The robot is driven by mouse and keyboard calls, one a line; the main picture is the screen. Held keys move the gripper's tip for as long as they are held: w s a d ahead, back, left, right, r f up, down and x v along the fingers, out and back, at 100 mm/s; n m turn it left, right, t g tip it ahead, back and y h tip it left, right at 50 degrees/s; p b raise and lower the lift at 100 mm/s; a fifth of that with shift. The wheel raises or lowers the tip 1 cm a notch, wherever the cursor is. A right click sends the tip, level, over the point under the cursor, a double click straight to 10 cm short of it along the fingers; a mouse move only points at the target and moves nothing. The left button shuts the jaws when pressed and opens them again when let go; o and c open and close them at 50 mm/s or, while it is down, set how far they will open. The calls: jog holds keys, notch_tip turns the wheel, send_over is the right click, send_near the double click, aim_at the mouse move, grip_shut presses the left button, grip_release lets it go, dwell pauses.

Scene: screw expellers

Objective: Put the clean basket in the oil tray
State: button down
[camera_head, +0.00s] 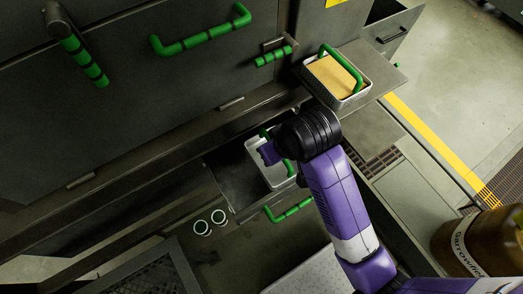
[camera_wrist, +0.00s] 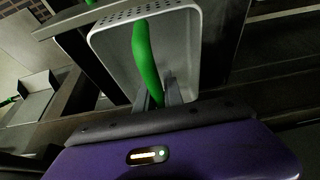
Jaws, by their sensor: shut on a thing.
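The clean basket (camera_head: 266,172) is white and empty, with a green arched handle. In the wrist view the basket (camera_wrist: 105,50) fills the upper middle, its perforated wall at the top. My gripper (camera_wrist: 158,97) is shut on the green handle. In the head view my wrist hides the fingertips and part of the basket. The oil tray (camera_head: 228,180) looks like the dark open drawer low in the machine, with a green front handle (camera_head: 292,209). The basket appears over or inside its right part; I cannot tell whether it touches the bottom.
A second basket (camera_head: 356,98), filled with yellowish material, stands on a metal shelf (camera_head: 385,76) at the upper right. Two small white-rimmed cups (camera_head: 210,222) are left of the drawer front. The dark machine front (camera_head: 130,110) has several green handles. A barrel (camera_head: 480,240) stands at the right.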

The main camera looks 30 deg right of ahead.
aim_at(264, 134)
jog(key=w, duration=0.5)
jog(key=shift+r+p, duration=0.1)
jog(key=shift+p, duration=0.25)
notch_tip(264, 134, down, 8)
jog(key=shift+w+f, duration=0.1)
jog(key=shift+w, duration=0.05)
jog(key=shift+f, duration=2)
jog(key=shift+f, duration=0.1)
jog(key=c, duration=1.5)
grip_release()
jog(key=shift+o, duration=0.2)
jog(key=v, duration=1.2)
